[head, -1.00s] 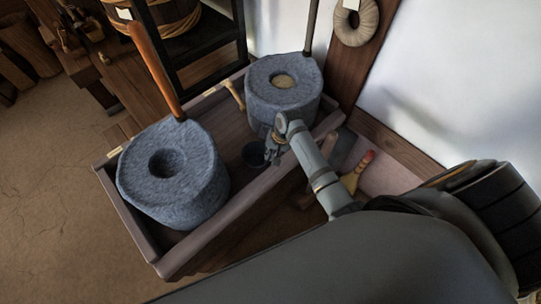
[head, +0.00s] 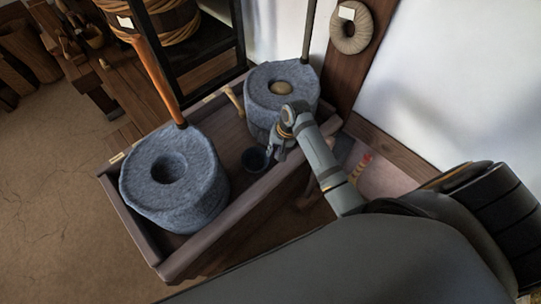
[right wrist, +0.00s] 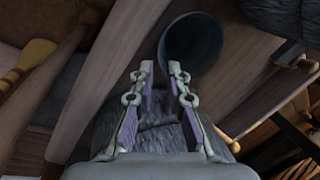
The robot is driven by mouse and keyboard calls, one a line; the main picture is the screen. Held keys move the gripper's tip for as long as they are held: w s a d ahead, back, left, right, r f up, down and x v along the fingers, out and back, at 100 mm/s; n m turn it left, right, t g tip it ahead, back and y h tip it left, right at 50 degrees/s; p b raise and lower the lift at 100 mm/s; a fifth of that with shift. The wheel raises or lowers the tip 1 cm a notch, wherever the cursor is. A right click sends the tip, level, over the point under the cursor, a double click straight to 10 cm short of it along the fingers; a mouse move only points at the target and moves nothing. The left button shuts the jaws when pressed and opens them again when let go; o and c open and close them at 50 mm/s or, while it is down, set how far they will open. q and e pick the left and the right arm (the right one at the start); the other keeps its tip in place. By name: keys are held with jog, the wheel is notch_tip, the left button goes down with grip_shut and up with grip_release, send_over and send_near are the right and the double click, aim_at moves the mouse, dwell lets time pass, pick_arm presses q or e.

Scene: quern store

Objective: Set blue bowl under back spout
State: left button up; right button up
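The dark blue bowl (head: 249,163) sits upright on the tray floor between the two stone querns, close to the near side wall. It also shows just beyond my fingertips in the right wrist view (right wrist: 196,38). My right gripper (head: 273,153) is at the bowl's right side. In the right wrist view its fingers (right wrist: 160,72) are apart with nothing between them; the right fingertip overlaps the bowl's edge, and I cannot tell whether it touches. The back quern (head: 262,96) stands behind my right wrist. I cannot make out its spout. My left gripper is not in view.
The front quern (head: 200,200) fills the tray's near left end, with a tall wooden handle (head: 155,75). The wooden tray wall (head: 225,227) runs below my right arm. A light wooden peg (head: 234,101) stands by the back quern. A red-tipped brush (head: 361,166) lies right of the tray.

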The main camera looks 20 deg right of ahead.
jog(key=v, duration=0.5)
jog(key=shift+p, duration=0.35)
